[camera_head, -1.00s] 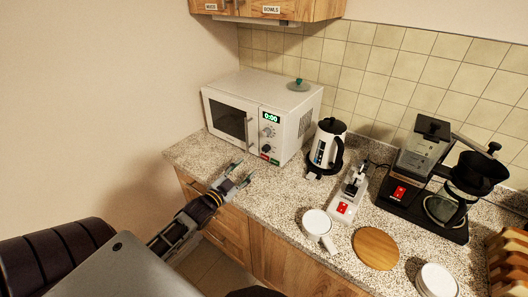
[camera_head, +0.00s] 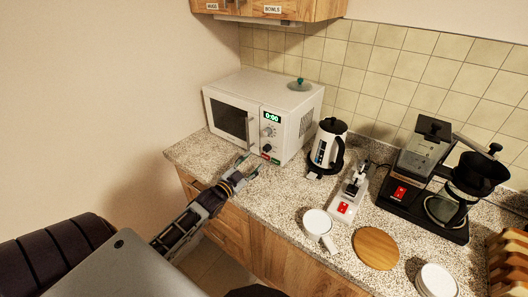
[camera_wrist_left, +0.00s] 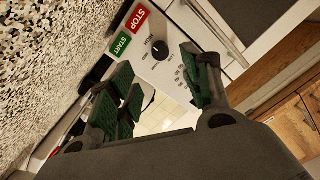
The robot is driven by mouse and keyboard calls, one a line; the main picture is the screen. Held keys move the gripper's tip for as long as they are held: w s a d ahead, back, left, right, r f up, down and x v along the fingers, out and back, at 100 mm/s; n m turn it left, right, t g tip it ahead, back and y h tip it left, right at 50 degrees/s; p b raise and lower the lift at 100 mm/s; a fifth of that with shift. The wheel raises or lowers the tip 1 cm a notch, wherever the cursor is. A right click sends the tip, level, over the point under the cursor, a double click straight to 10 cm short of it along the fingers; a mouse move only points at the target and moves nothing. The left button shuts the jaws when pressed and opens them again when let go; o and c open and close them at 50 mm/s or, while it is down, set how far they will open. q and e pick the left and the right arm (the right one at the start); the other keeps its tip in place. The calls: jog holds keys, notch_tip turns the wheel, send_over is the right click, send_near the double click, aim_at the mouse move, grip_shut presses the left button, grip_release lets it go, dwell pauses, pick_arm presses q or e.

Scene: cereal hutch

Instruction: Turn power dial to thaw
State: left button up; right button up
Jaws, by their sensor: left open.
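The white microwave (camera_head: 290,112) stands at the back left of the counter. Its panel has a lit 0:00 display (camera_head: 271,117), an upper dial (camera_head: 268,131) and a black lower dial (camera_head: 267,148). My left gripper (camera_head: 250,164) is open and empty, just in front of the panel's lower part. In the left wrist view, my gripper (camera_wrist_left: 165,82) has its green-padded fingers apart before the panel. The lower dial (camera_wrist_left: 160,50) shows beside the STOP and START buttons (camera_wrist_left: 132,30). A finger hides the upper dial's area; only some small marks show. The dial labels are too small to read surely.
A kettle (camera_head: 327,146), a device with a red switch (camera_head: 344,208), a white mug (camera_head: 317,224), a round board (camera_head: 376,248) and a coffee machine (camera_head: 432,190) stand to the right. The counter's front left is clear.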

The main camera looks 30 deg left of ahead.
aim_at(265, 150)
pick_arm(q)
jog(key=shift+w+d+p, duration=0.15)
jog(key=shift+w+p, duration=0.35)
jog(key=shift+w, duration=4.25)
jog(key=c, duration=1)
jog(key=shift+c, duration=0.2)
